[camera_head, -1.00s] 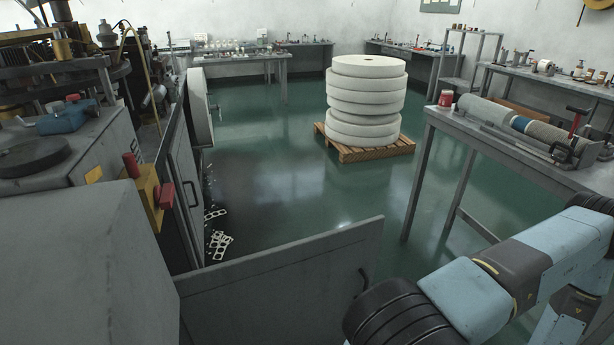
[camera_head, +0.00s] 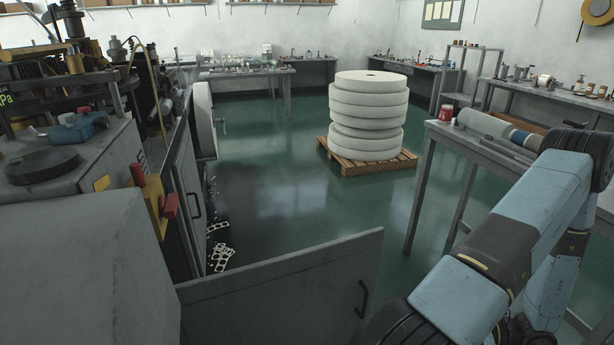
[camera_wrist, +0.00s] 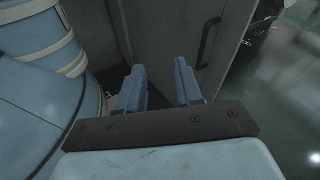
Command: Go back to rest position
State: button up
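My gripper (camera_wrist: 160,88) shows in the wrist view with its two blue fingers apart and nothing between them. It points down toward a grey panel with a dark handle (camera_wrist: 208,42); I cannot tell how far away that panel is. In the head view my blue and black arm fills the lower right, bent at a high joint, and the gripper itself is not visible there.
A grey cabinet door (camera_head: 290,285) stands open at the front centre, beside a machine (camera_head: 70,240) on the left. A workbench (camera_head: 470,147) with a red can (camera_head: 446,113) stands right, partly behind my arm. White discs (camera_head: 368,105) are stacked on a pallet (camera_head: 350,163).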

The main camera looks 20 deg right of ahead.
jog(key=w+a+r+n+g+h, duration=0.25)
jog(key=w+r+n, duration=0.2)
jog(key=r, duration=0.35)
jog(key=w+a+r+n+g+h, duration=0.1)
jog(key=w+a+r+n+g, duration=0.25)
jog(key=w+r, duration=0.35)
jog(key=w+a+r+n+g+h, duration=0.25)
jog(key=w+r+n+g, duration=0.2)
jog(key=r, duration=0.45)
jog(key=s+a+r+n+t+h, duration=0.2)
jog(key=a+r+n, duration=0.3)
jog(key=a+r, duration=0.5)
jog(key=s+a+r+n+t+h, duration=0.3)
jog(key=a+r+n+t+h, duration=0.2)
jog(key=a+r, duration=0.4)
jog(key=shift+a+r+n, duration=0.35)
jog(key=shift+r, duration=0.75)
jog(key=shift+s, duration=0.25)
